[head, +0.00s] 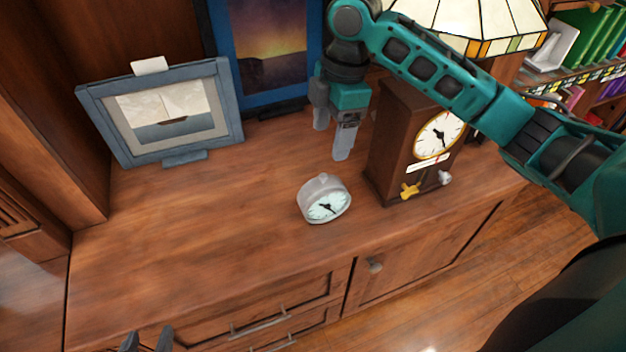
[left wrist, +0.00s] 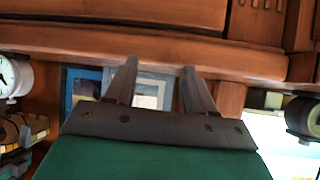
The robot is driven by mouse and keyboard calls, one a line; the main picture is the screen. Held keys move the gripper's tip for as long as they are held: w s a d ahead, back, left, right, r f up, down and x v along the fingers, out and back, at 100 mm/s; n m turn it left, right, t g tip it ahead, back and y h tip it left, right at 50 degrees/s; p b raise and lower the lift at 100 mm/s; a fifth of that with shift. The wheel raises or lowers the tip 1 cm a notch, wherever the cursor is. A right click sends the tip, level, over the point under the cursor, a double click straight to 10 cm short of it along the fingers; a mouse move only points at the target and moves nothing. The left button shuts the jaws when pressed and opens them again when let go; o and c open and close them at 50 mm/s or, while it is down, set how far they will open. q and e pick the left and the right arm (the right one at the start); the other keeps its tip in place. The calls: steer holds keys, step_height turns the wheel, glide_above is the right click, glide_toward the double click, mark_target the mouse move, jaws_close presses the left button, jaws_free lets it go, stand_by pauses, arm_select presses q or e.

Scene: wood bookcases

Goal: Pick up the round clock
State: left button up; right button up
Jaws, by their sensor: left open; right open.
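The round clock (head: 325,199) is small, with a grey-white case and a pale dial with dark hands. It stands on the wooden cabinet top (head: 230,215), left of a tall brown clock. My right gripper (head: 333,140) is open and empty, pointing down behind the round clock and apart from it. My left gripper (head: 147,341) shows only its fingertips at the bottom edge of the head view, in front of the cabinet. It is open and empty in the left wrist view (left wrist: 159,70), where a white-rimmed clock (left wrist: 12,76) is cut off at the left edge.
The tall brown clock (head: 390,140) stands close to the right gripper, with a stained-glass lamp (head: 480,25) behind it. A grey-blue framed picture (head: 92,97) and a blue framed picture (head: 222,40) stand at the back. The cabinet top's left and front are clear.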

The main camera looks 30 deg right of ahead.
mark_target(326, 176)
steer(key=f, duration=0.6)
steer(key=shift+s+a+f, duration=0.2)
steer(key=shift+s+a, duration=0.05)
steer(key=shift+a, duration=0.1)
steer(key=shift+a+f, duration=0.15)
steer(key=shift+f, duration=1.35)
steer(key=shift+a+f, duration=0.1)
steer(key=shift+f, duration=1.4)
steer(key=shift+c, duration=0.3)
jaws_close()
